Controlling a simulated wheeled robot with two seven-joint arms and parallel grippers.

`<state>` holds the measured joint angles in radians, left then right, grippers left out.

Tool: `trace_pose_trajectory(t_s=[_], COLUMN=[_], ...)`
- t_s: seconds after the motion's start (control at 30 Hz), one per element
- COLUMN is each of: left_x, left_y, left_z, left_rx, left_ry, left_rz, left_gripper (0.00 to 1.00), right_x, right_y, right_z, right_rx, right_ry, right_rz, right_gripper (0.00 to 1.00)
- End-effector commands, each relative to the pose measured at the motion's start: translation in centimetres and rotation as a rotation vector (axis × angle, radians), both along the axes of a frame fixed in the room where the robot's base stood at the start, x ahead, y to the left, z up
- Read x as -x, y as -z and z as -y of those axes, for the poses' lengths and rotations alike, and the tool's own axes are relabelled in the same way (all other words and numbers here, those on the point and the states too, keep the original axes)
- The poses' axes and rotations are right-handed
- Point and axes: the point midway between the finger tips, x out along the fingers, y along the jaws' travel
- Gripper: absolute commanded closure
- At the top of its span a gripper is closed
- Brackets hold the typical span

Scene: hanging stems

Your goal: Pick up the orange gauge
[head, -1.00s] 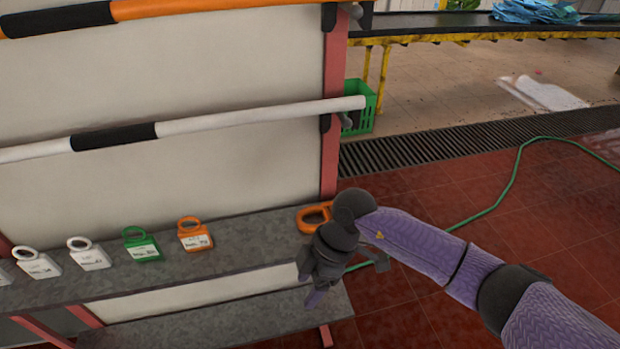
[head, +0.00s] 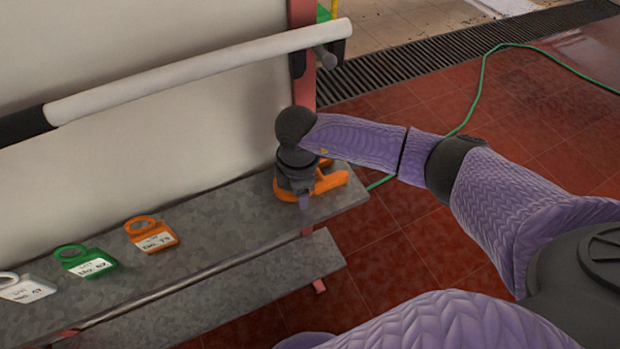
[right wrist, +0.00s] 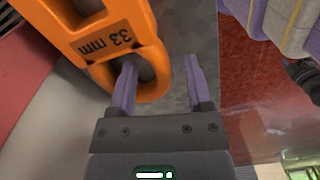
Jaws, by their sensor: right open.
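The orange gauge (head: 332,181) lies at the right end of the upper grey shelf, partly hidden behind my right gripper (head: 304,200). In the right wrist view the orange gauge (right wrist: 105,38) is large and close, marked "33 mm". There my right gripper (right wrist: 160,82) is open. Its left finger overlaps the gauge's opening, and the curved end of the gauge lies between the two fingers. The right finger is clear of the gauge, over the grey shelf. I cannot tell whether either finger touches it. My left gripper is not in view.
On the shelf (head: 225,215) to the left lie a smaller orange ring tag (head: 150,234), a green tag (head: 85,261) and a white tag (head: 25,287). A white bar (head: 200,68) runs above the shelf. Red floor is open to the right.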

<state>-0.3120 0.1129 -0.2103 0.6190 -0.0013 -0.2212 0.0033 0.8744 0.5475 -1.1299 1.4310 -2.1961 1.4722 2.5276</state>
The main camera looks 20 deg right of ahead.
Motion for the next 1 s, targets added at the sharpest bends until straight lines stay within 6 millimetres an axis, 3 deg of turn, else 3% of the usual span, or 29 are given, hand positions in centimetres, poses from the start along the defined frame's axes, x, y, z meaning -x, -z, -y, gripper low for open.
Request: trace_pose_trajectory(t_s=[0.23,0.53,1.0], left_x=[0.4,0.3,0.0], left_y=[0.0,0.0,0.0], left_z=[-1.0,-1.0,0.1], left_rx=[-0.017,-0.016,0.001], left_ry=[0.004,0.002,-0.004], left_rz=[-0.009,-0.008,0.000], left_gripper=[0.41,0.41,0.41], right_x=[0.0,0.0,0.0], right_y=[0.3,0.3,0.1], right_z=[0.0,0.0,0.0], right_rx=[0.000,-0.001,-0.001], right_ry=[0.000,0.000,0.000], right_rz=[0.000,0.000,0.001], right_gripper=[0.36,1.00,1.00])
